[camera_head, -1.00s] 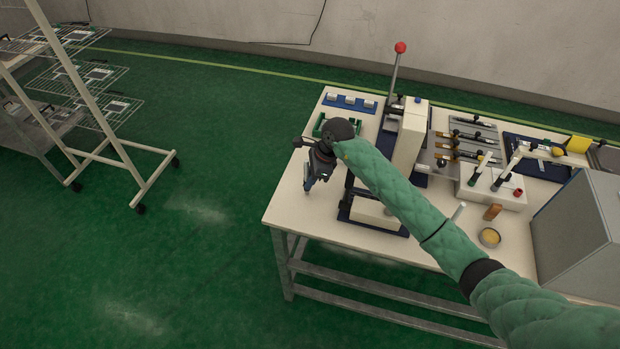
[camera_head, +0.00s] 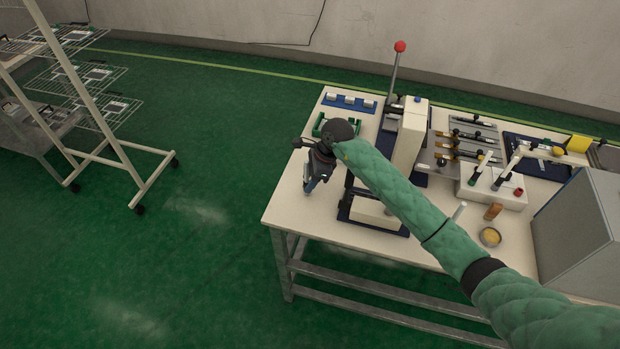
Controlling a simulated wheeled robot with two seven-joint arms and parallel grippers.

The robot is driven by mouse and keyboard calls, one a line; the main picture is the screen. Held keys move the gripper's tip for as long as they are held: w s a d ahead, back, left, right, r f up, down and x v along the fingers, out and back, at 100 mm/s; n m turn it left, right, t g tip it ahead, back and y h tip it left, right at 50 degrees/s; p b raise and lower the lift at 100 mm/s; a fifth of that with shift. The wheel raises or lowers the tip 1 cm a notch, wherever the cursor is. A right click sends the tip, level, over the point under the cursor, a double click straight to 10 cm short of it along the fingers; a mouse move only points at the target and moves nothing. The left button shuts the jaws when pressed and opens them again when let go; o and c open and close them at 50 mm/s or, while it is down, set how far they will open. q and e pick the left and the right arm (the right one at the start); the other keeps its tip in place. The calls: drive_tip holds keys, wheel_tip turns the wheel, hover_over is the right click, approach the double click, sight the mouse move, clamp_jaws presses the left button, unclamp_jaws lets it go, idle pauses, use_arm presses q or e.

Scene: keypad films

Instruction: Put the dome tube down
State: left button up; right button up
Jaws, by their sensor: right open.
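My right gripper (camera_head: 309,187) points down over the left front part of the white workbench (camera_head: 287,203). It is open; I make out nothing between its fingers, though they are small and dark here. I cannot single out the dome tube for sure. A blue holder (camera_head: 367,106) with several short pale pieces lies at the bench's back left, apart from the gripper. A green tray (camera_head: 320,124) is just behind the gripper, partly hidden by my wrist. My left gripper is out of view.
A press with a red-knobbed lever (camera_head: 400,47) and a white column (camera_head: 410,135) stands right of the gripper, partly behind my arm. Further right are a white block with upright tools (camera_head: 508,199), a small round dish (camera_head: 490,237) and a grey box (camera_head: 585,225). The bench's left front corner is bare.

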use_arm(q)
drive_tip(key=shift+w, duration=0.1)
use_arm(e)
drive_tip(key=shift+r, duration=0.1)
drive_tip(key=shift+r, duration=0.1)
drive_tip(key=shift+d+r+p, duration=0.1)
drive_tip(key=shift+r+p, duration=0.3)
drive_tip(key=shift+p, duration=0.05)
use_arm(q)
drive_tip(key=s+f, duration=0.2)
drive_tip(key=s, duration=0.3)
use_arm(e)
drive_tip(key=shift+d+r, duration=0.1)
drive_tip(key=shift+r, duration=0.15)
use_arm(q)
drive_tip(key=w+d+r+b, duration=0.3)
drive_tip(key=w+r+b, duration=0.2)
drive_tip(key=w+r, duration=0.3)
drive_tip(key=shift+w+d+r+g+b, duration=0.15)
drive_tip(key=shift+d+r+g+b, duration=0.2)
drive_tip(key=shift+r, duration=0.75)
use_arm(e)
drive_tip(key=v, duration=1.1)
drive_tip(key=shift+r, duration=0.15)
